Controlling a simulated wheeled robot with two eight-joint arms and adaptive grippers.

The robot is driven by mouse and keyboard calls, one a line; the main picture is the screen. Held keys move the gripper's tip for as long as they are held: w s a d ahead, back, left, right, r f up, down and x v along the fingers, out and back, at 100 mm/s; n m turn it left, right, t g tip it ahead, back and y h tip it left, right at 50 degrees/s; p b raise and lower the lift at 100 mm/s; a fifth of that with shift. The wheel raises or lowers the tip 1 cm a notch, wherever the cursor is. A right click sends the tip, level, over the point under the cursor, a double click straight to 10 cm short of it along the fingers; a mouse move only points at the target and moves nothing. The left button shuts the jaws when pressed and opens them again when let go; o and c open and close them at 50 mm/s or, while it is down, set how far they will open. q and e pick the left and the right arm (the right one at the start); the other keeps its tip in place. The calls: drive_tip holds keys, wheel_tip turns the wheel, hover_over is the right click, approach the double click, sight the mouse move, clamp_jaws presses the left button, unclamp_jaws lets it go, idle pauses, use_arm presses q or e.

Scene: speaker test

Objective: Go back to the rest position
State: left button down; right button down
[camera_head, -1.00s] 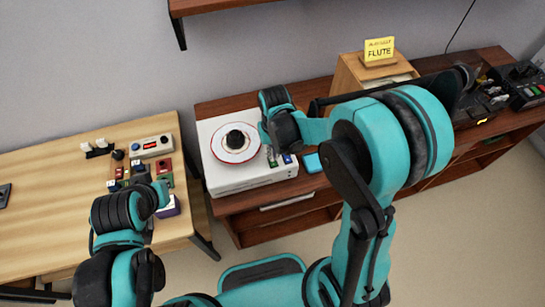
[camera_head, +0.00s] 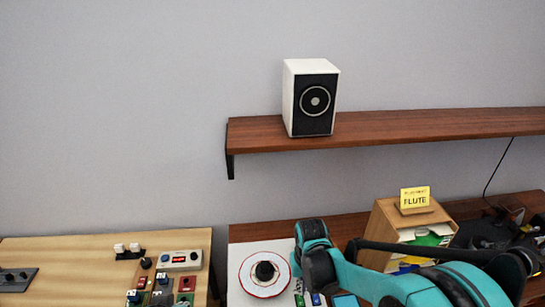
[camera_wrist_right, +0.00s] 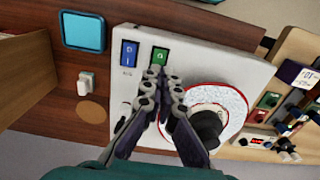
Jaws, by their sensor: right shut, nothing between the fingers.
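My right gripper (camera_wrist_right: 165,95) is shut and empty in the right wrist view. Its fingertips are just over a white device (camera_wrist_right: 235,65), near a green switch (camera_wrist_right: 160,56) and a blue switch (camera_wrist_right: 129,53). In the head view my right arm comes in from the lower right, and its wrist (camera_head: 314,255) hangs beside the round dial of the white device. Whether the fingertips touch the device cannot be told. My left gripper is not in the head view.
A white speaker (camera_head: 312,98) stands on a wall shelf (camera_head: 420,128). A wooden box (camera_head: 385,232) with a yellow FLUTE sign (camera_head: 414,198) stands right of the arm. A light wooden table (camera_head: 60,255) with several small control boxes is at left.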

drive_tip(key=s+d+r+t+b, duration=0.2)
drive_tip(key=s+t+b, duration=0.1)
drive_tip(key=s+b, duration=0.1)
drive_tip(key=s+d+r+t+b, duration=0.1)
drive_tip(key=s+d+t+b, duration=0.1)
drive_tip(key=s+t+b, duration=0.2)
drive_tip(key=shift+s+d+r+b, duration=0.35)
drive_tip(key=shift+s+b, duration=0.25)
drive_tip(key=shift+s, duration=0.55)
